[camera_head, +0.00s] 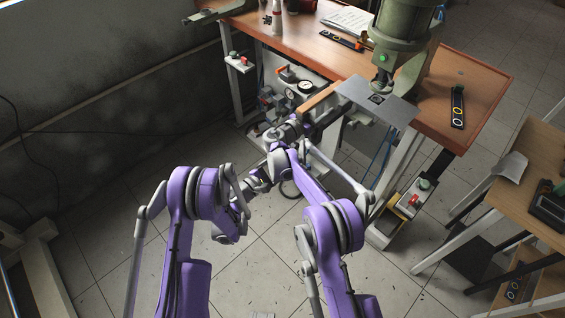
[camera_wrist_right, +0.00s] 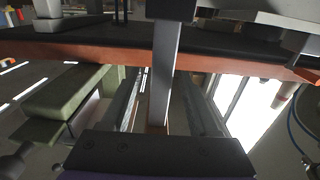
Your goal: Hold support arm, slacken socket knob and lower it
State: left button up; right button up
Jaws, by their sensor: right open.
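A dark, narrow bar (camera_head: 330,114), which looks like the support arm, runs from under a grey plate (camera_head: 362,95) at the table's front. My right gripper (camera_head: 304,127) is at the bar's near end, small and partly hidden. In the right wrist view the right gripper (camera_wrist_right: 160,118) is open, with a grey upright bar (camera_wrist_right: 165,70) between its fingers; I cannot tell whether they touch it. An orange-red knob or lever end (camera_wrist_right: 305,72) shows at the right edge; I cannot tell whether it is the socket knob. My left gripper is not clearly distinguishable among the overlapping arm links.
A green press (camera_head: 405,35) stands on the wooden table (camera_head: 480,85) above the plate. A gauge panel (camera_head: 300,88) with a red lever (camera_head: 284,70) is at the left. A button box (camera_head: 413,200) is low on the right. The tiled floor is open at front left.

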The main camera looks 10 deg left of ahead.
jog(key=v, duration=1.2)
